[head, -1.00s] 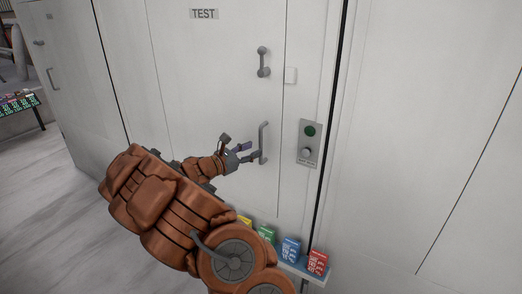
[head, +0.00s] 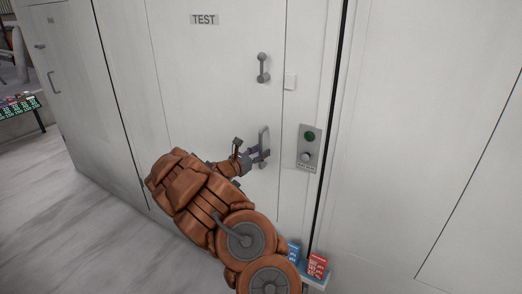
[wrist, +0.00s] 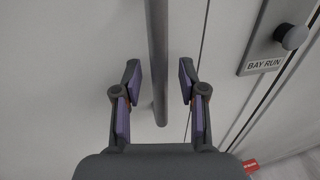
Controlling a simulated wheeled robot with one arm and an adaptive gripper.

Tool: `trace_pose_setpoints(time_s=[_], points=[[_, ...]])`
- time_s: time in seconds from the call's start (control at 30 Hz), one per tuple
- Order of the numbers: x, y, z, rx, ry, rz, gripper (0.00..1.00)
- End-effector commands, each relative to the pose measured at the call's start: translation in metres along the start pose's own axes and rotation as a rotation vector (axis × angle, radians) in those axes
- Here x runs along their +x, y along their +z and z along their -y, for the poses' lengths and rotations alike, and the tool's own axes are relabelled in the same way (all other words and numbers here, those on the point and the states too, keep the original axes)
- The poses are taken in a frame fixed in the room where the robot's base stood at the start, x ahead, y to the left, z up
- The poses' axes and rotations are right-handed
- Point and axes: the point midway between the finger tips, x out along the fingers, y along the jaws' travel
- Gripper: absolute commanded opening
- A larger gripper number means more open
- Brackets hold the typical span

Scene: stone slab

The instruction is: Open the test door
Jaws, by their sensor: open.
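The test door (head: 205,85) is a pale panel with a TEST label (head: 204,19), and it looks closed. Its grey vertical bar handle (head: 264,142) sits low on the door's right side. My gripper (head: 256,152) is at this handle. In the wrist view the gripper (wrist: 160,85) is open, and the handle bar (wrist: 158,60) stands between its two purple-padded fingers, with a gap on each side. A second handle (head: 263,68), a lever or latch, is higher on the door.
A control plate with a green button and a knob (head: 308,147) is right of the door; the wrist view shows its BAY RUN plate (wrist: 264,65). A low shelf (head: 318,280) holds coloured boxes, including a red one (head: 317,264). Floor is clear at left (head: 80,220).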

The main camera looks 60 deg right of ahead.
Motion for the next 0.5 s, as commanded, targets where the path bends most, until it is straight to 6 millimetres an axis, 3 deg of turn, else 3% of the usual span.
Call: trace_pose_setpoints(time_s=[0.4,0.5], points=[[0.0068,0.0006,-0.0001,0.002,0.0,0.001,0.41],[0.0067,0.0006,-0.0001,0.002,0.0,0.0,0.31]])
